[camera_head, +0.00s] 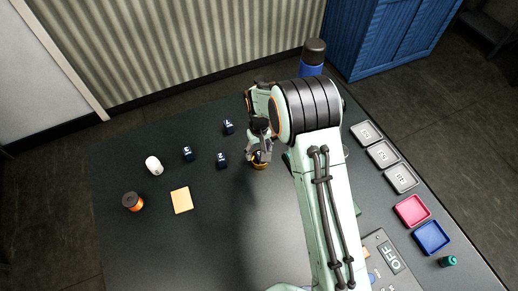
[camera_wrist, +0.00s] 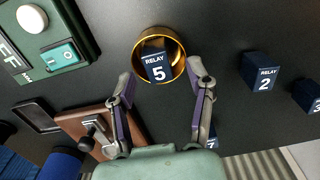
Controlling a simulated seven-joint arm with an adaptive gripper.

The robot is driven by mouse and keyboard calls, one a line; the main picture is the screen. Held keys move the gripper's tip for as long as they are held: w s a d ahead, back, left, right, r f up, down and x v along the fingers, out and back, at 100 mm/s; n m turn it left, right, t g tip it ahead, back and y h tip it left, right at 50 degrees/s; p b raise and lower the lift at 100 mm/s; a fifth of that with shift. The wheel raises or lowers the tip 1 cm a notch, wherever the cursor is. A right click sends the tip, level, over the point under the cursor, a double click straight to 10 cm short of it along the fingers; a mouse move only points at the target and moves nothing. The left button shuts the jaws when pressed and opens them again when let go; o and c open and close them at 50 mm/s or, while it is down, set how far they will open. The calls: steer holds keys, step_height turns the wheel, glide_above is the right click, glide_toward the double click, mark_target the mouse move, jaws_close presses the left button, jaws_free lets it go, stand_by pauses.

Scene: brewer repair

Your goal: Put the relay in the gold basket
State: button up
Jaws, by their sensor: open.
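The gold basket (camera_wrist: 176,38) is a small round cup near the top middle of the wrist view. In the head view it shows only partly (camera_head: 260,165), under my gripper (camera_head: 260,154). A dark blue relay marked 5 (camera_wrist: 158,67) sits tilted within the basket's outline, its labelled face upward and its near end at the rim. How deep it sits is hard to tell. My gripper (camera_wrist: 161,80) is open, with one finger on each side of the basket and relay, and no finger visibly grips the relay.
Relay 2 (camera_wrist: 262,76), relay 3 (camera_wrist: 308,96) and a partly hidden relay (camera_wrist: 212,141) stand nearby. A green switch box (camera_wrist: 45,40) and brown block (camera_wrist: 85,128) lie left in the wrist view. A blue bottle (camera_head: 312,58) stands behind my arm. The table's front left is clear.

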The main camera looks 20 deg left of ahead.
step_height(320, 180, up, 7)
stand_by(0.7)
